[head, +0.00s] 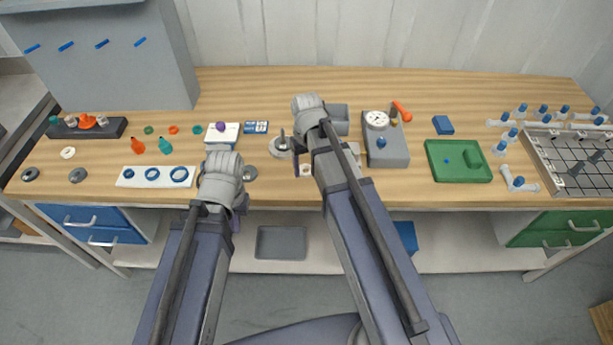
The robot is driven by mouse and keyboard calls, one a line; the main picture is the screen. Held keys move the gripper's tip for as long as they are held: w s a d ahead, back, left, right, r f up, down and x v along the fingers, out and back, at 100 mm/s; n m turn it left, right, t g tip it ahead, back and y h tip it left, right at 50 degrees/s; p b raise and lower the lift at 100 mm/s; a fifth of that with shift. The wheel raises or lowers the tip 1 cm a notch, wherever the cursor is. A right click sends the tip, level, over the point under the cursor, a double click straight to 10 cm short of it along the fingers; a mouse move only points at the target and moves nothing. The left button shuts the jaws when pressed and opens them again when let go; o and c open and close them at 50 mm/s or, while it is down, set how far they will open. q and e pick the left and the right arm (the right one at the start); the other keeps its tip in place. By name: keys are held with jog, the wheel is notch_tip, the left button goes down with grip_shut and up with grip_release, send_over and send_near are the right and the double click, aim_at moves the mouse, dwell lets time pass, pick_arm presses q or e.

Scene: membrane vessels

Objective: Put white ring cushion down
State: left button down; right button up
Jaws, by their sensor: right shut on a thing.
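My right gripper (304,150) is over the middle of the bench, with its fingers mostly hidden behind my own wrist and forearm. It is shut on a small pale ring-like piece, the white ring cushion (305,170), which shows only partly beside my forearm. I cannot tell whether the cushion touches the bench. A grey round metal part (280,147) is just left of it. My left gripper (236,212) is by the front edge of the bench, mostly hidden behind its wrist, so its fingers cannot be made out.
Another pale ring (67,152) lies at the far left, near dark rings. A white strip with blue rings (128,178) lies left of my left wrist. A grey gauge box (390,150) and green tray (440,173) stand to the right. Bare wood shows between them.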

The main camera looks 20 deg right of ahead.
aim_at(306, 181)
notch_tip(306, 181, down, 4)
jog(key=b, duration=0.3)
jog(key=shift+r, duration=0.3)
jog(key=o, duration=1.3)
jog(key=shift+f, duration=0.2)
jog(key=shift+r, duration=0.1)
